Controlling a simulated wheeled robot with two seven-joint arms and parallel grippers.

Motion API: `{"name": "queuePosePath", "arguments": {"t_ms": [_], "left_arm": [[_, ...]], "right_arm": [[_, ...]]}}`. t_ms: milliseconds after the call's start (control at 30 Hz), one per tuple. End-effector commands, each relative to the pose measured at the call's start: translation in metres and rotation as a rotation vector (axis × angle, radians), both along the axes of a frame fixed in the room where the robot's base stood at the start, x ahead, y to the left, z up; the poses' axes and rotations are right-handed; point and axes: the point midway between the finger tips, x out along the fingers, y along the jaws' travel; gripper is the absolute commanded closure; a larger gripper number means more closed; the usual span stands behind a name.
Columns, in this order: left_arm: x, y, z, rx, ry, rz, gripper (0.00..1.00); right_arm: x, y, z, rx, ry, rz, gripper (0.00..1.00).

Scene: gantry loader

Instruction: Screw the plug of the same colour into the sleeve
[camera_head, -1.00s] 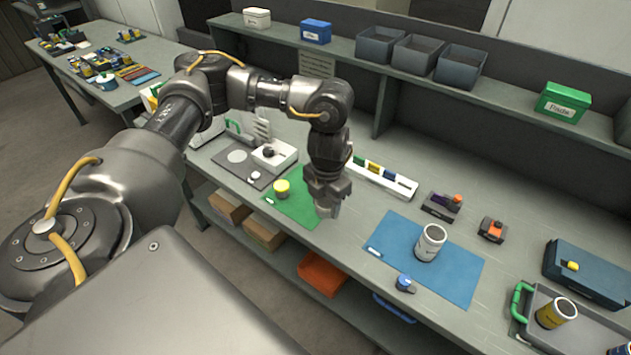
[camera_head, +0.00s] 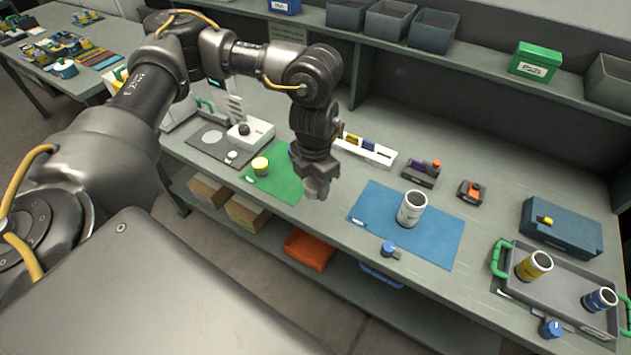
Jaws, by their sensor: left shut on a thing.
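My left gripper (camera_head: 316,188) hangs pointing down above the bench, between the green mat and the blue mat. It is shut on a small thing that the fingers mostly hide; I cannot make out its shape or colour. A white sleeve (camera_head: 411,209) with a dark open top stands upright on the blue mat (camera_head: 440,241). A yellow-topped plug (camera_head: 260,166) is on the green mat (camera_head: 285,184). A blue plug (camera_head: 389,249) is at the bench's front edge and another blue plug (camera_head: 551,328) is by the tray. My right gripper is not in view.
A grey tray (camera_head: 562,288) with green handles holds a yellow sleeve (camera_head: 534,265) and a blue-and-white sleeve (camera_head: 599,299). A dark blue case (camera_head: 560,232) stands behind it. A white rack (camera_head: 366,150) and small dark holders (camera_head: 421,174) stand behind the blue mat.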

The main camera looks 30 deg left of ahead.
Motion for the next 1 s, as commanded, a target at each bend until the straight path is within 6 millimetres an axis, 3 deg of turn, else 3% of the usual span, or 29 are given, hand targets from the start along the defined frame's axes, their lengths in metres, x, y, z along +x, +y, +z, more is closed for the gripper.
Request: {"name": "queuePosePath", "arguments": {"t_ms": [700, 833, 1000], "left_arm": [[-0.045, -0.037, 0.011, 0.006, -0.017, -2.307, 0.8], [-0.052, -0.039, 0.013, 0.008, -0.012, -2.583, 0.8], [-0.057, -0.04, 0.013, 0.005, -0.008, -2.778, 0.8]], "right_arm": [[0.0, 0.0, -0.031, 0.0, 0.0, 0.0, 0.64], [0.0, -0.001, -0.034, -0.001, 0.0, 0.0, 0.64], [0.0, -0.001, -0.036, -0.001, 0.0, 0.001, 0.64]]}}
